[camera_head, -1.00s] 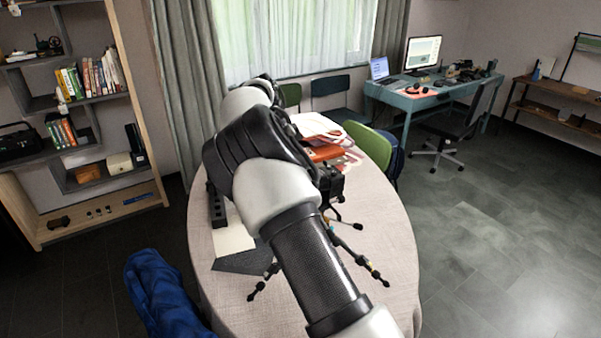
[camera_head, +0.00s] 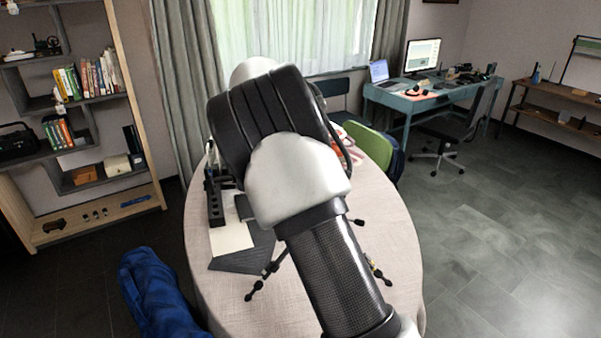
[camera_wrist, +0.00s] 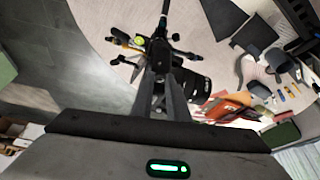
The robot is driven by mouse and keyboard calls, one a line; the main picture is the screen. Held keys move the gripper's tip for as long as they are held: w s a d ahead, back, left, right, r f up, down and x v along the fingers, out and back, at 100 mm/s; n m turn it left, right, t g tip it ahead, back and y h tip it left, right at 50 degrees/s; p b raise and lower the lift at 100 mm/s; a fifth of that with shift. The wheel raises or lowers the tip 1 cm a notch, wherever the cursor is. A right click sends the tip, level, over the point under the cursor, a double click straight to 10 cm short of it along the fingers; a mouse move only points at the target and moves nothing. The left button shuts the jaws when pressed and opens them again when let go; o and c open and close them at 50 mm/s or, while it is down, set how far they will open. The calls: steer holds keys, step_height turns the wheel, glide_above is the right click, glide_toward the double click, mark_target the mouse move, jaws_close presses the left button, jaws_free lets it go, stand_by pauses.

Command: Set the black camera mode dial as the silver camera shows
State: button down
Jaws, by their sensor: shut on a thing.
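In the wrist view the black camera (camera_wrist: 196,84) is seen from above among the tripod's legs, its lens end to the right. My gripper (camera_wrist: 162,72) reaches down onto it, fingers close together and shut. The thing between the fingertips, at the place of the mode dial, is too small and covered to make out, so the dial's setting cannot be read. In the head view my arm hides the camera and gripper; only tripod legs (camera_head: 268,272) show below the arm. I cannot make out the silver camera for certain in either view.
The round, cloth-covered table (camera_head: 225,300) also bears red and orange books (camera_wrist: 228,107) close by the camera, and several small dark items at the wrist view's right. A black rack-like object (camera_head: 215,200) stands at the left.

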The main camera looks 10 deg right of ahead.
steer(key=shift+n+t+b, duration=0.3)
steer(key=shift+n+b, duration=0.2)
steer(key=shift+n, duration=0.5)
steer(key=c, duration=1.7)
jaws_free()
steer(key=shift+s, duration=0.1)
steer(key=shift+r, duration=0.1)
